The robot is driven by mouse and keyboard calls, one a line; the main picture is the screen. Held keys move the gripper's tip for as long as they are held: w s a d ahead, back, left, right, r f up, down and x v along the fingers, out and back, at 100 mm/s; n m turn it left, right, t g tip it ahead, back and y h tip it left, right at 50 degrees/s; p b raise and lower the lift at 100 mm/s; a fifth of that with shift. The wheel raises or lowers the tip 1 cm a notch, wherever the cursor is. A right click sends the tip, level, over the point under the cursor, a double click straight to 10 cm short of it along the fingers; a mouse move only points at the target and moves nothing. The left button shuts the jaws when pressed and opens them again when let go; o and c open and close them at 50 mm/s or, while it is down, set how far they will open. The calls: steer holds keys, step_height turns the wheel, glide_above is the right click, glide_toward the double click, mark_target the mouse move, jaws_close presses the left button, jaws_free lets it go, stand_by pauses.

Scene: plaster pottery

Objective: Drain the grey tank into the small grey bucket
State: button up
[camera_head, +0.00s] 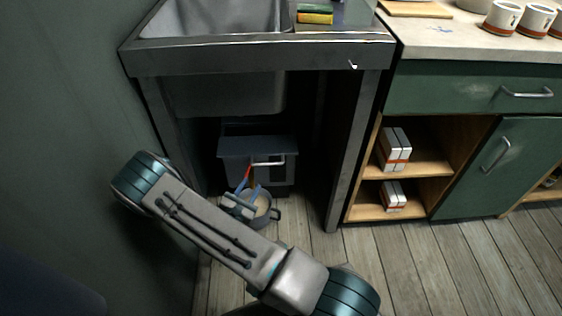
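The grey tank (230,147) is a box with a flat lid under the sink, in the head view. A pale metal bar or pipe (268,163) crosses its front, with a red lever-like piece (246,174) at its left end. The small grey bucket (264,219) stands on the floor below the tank's front, partly hidden by my arm and gripper. My gripper (248,188) is above the bucket, with its bluish fingers close to the red piece. Whether they touch it or are shut on it is too small to tell. The bucket's inside is mostly hidden.
The metal sink (215,18) and its frame (260,56) stand above the tank, with a frame leg (352,150) to the right. A dark wall (65,110) is close on the left. Shelves with white boxes (394,149) are at right. The wooden floor (450,265) at lower right is clear.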

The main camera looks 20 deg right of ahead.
steer(key=s+d+r+m+g+p, duration=0.1)
steer(key=s+d+r+m+g, duration=0.1)
steer(key=r, duration=0.3)
steer(key=s+d+r+m+g+h+p, duration=0.1)
steer(key=s+d+r+m+g, duration=0.2)
steer(key=r+m+g, duration=0.2)
steer(key=s+d+r+m+g+h+p, duration=0.1)
steer(key=s+d+r+m+g, duration=0.1)
steer(key=r+m+g, duration=0.2)
step_height(320, 180, up, 2)
steer(key=shift+s+d+r+p, duration=0.25)
steer(key=shift+s+d+p, duration=0.1)
steer(key=shift+d+p, duration=0.05)
